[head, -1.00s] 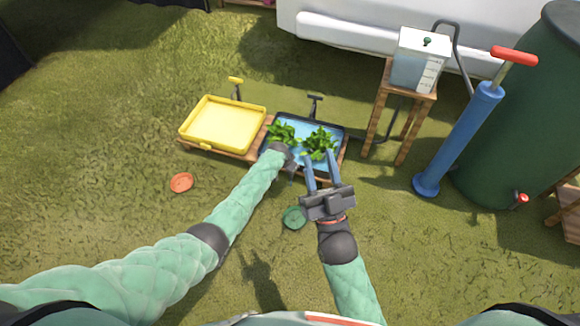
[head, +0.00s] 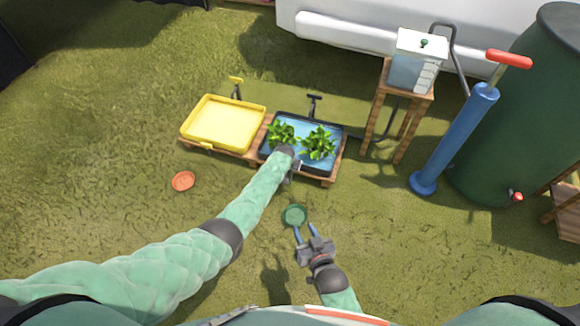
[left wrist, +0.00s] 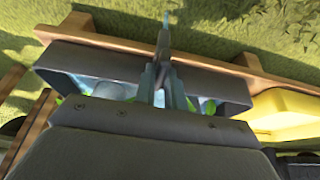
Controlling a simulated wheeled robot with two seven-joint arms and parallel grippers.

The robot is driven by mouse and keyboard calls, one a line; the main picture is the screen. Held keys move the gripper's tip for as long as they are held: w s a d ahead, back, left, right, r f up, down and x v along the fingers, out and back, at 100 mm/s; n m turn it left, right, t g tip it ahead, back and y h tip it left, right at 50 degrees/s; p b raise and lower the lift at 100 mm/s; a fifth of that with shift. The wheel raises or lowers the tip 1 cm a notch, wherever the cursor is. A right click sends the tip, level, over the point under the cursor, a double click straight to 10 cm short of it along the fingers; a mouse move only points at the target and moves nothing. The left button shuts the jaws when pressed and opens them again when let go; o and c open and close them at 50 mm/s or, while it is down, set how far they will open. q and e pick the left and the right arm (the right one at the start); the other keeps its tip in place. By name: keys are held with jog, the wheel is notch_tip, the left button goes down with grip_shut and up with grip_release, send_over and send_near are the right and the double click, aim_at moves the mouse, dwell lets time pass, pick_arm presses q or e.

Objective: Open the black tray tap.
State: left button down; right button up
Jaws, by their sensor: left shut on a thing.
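The black tray (head: 268,152) holds blue water and two leafy green plants (head: 318,142). My left gripper (head: 290,174) is at its front edge, partly hidden by my forearm and wrist in the head view. In the left wrist view, its blue-grey fingers (left wrist: 165,88) are together at the tray wall (left wrist: 100,62), shut on a small dark part that looks like the black tray tap (left wrist: 163,42). The fingers hide much of it, so I cannot tell how far it is turned. My right gripper (head: 305,231) is open and empty, in front of the tray.
A yellow tray (head: 187,132) stands left of the black one on a wooden base (head: 325,180). A green disc (head: 294,215) shows just beyond my right fingertips; an orange disc (head: 183,181) lies on the grass. A blue pump (head: 455,140) and water container (head: 412,70) stand right.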

jog(key=shift+s+f+g, duration=0.15)
jog(key=shift+s+f, duration=0.1)
jog(key=shift+f, duration=0.25)
jog(key=shift+s+f+g, duration=0.15)
jog(key=shift+s+f, duration=0.1)
jog(key=shift+f, duration=0.2)
pick_arm(q)
jog(key=c, duration=1.5)
grip_release()
pick_arm(e)
jog(key=shift+d, duration=0.1)
pick_arm(q)
jog(key=shift+o, duration=0.2)
